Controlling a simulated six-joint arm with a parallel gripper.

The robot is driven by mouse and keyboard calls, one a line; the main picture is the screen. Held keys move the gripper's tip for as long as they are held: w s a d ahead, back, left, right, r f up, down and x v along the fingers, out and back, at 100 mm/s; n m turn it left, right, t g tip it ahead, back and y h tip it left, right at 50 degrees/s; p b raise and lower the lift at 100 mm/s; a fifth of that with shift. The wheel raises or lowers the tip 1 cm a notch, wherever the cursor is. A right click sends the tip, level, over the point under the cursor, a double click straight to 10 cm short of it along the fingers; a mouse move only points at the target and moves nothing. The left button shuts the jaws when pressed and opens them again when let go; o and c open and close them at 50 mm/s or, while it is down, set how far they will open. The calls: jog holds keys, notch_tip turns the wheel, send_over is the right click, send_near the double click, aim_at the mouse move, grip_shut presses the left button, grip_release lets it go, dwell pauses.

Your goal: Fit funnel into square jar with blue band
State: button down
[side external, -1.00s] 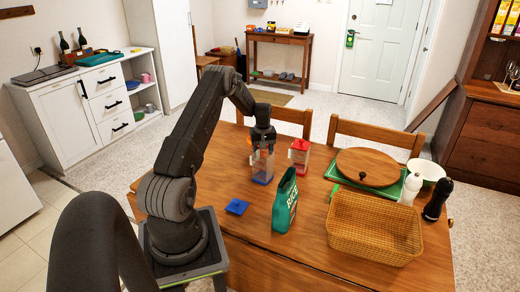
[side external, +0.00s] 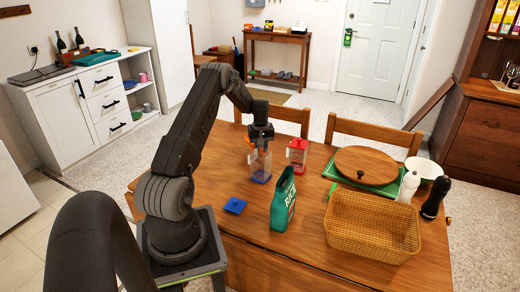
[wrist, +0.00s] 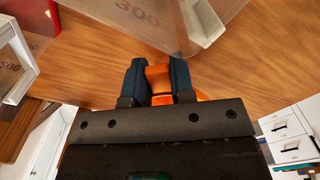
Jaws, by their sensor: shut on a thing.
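The clear square jar with a blue band (side external: 260,167) stands upright on the table, below my gripper in the side view. In the wrist view, a clear jar wall marked 300 (wrist: 150,14) fills the top, just beyond the fingertips. My gripper (side external: 260,143) is shut on the orange funnel (wrist: 158,80). Its two dark fingers (wrist: 158,76) pinch an orange part, and more orange shows behind the right finger. Most of the funnel is hidden by my gripper. I cannot tell whether its spout is inside the jar or only over or beside it.
A similar jar with a red lid (side external: 298,151) stands just right of the blue-banded jar. A blue square lid (side external: 235,206) lies on the table in front. The table's left part is clear.

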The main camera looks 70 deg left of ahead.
jog(key=r, duration=0.6)
jog(key=d+r, duration=0.1)
jog(key=r, duration=0.3)
jog(key=shift+d+r, duration=0.1)
jog(key=s+d+r+m, duration=0.1)
jog(key=s+d+r, duration=0.2)
jog(key=d, duration=0.4)
jog(key=s+d+r+m, duration=0.1)
jog(key=s+d+r, duration=0.2)
jog(key=d, duration=0.5)
jog(key=shift+w+a+f, duration=0.15)
jog(key=shift+f, duration=2.15)
jog(key=shift+f, duration=1.5)
jog(key=c, duration=0.6)
grip_release()
jog(key=shift+o, duration=0.2)
